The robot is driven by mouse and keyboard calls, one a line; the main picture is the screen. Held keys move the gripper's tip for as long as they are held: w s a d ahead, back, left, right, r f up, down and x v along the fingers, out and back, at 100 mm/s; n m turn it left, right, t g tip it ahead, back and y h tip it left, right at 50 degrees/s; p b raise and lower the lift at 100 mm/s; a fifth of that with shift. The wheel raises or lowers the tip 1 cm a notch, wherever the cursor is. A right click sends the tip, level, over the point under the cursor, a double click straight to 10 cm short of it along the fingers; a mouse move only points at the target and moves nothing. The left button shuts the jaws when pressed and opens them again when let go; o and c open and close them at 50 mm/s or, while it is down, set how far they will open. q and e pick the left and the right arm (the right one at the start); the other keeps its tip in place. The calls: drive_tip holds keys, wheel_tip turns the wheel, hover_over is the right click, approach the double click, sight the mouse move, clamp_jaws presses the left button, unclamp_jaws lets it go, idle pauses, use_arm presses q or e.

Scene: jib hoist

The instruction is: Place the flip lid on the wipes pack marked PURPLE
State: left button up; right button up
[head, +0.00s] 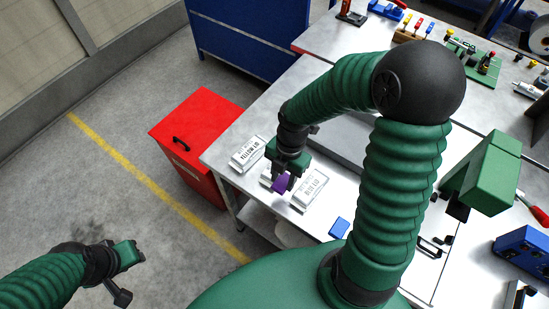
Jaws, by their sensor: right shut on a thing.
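My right gripper (283,181) is shut on a purple flip lid (281,186) on the bench. The lid is over or on the middle wipes pack (266,174), a white pack mostly hidden by the gripper; its label cannot be read. Whether the lid touches the pack is unclear. A white pack marked YELLOW LID (248,155) lies to the left, and one marked BLUE LID (310,189) to the right. A blue lid (339,228) lies flat nearer me. My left gripper (126,274) hangs over the floor, away from the bench; its jaw opening is unclear.
The grey bench (226,150) carries tools and a green box-shaped part (492,172) on the right. A red cabinet (205,125) stands left of the bench, a blue cabinet (240,42) behind. Floor at left is clear.

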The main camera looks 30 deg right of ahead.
drive_tip(key=w+d, duration=0.1)
drive_tip(key=w, duration=0.2)
drive_tip(key=w+d+f, duration=0.1)
drive_tip(key=w, duration=0.2)
drive_tip(key=w+d+p, duration=0.1)
drive_tip(key=w+d, duration=0.1)
drive_tip(key=w, duration=0.1)
drive_tip(key=shift+f, duration=0.3)
drive_tip(key=f, duration=0.3)
drive_tip(key=shift+s+d, duration=0.15)
drive_tip(key=shift+s, duration=0.2)
drive_tip(key=shift+w+a+f, duration=0.15)
drive_tip(key=shift+a, duration=0.1)
drive_tip(key=o, duration=1.2)
drive_tip(key=shift+o, duration=0.4)
drive_tip(key=shift+d, duration=0.1)
drive_tip(key=shift+d, duration=0.1)
